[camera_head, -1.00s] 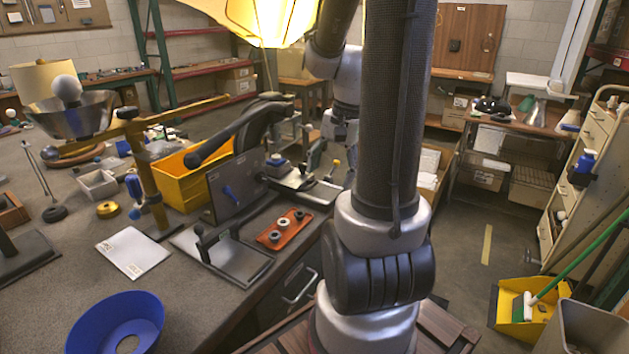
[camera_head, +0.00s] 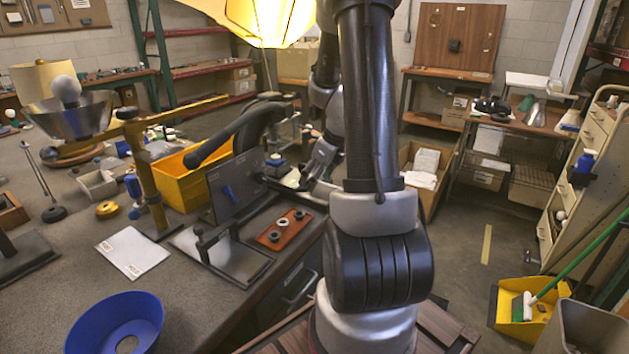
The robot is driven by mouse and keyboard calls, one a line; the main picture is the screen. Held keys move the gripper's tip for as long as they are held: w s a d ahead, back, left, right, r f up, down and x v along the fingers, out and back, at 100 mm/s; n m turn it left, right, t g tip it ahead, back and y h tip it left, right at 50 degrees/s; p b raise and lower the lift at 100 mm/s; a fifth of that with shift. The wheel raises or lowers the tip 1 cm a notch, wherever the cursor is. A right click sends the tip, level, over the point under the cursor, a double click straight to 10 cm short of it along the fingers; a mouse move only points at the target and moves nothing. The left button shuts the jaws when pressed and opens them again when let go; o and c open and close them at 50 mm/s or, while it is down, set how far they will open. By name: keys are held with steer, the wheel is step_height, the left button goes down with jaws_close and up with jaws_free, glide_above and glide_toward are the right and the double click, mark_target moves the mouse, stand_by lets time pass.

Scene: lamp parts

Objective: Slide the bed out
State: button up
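A press-like fixture stands at the bench's right edge, with an upright grey plate (camera_head: 232,190) and a long dark lever arm (camera_head: 225,140). A flat metal bed (camera_head: 243,266) with a black upright handle (camera_head: 203,243) lies in front of the upright plate. A second low metal part of the fixture shows behind the plate, at right. My gripper (camera_head: 310,172) is at the right side of the fixture, beyond the upright plate and away from the black handle. It is small and dark, partly hidden by my arm; its fingers cannot be made out, nor whether it touches anything.
An orange-red tray (camera_head: 284,230) with several rings lies right of the bed. A yellow bin (camera_head: 178,180) stands behind the upright plate. A blue bowl-like ring (camera_head: 85,335) and a white card (camera_head: 132,252) lie at the front. A glowing lampshade (camera_head: 265,18) hangs above.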

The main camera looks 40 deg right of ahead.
steer(key=shift+x, duration=0.75)
steer(key=shift+s, duration=0.1)
jaws_close()
steer(key=shift+s, duration=0.1)
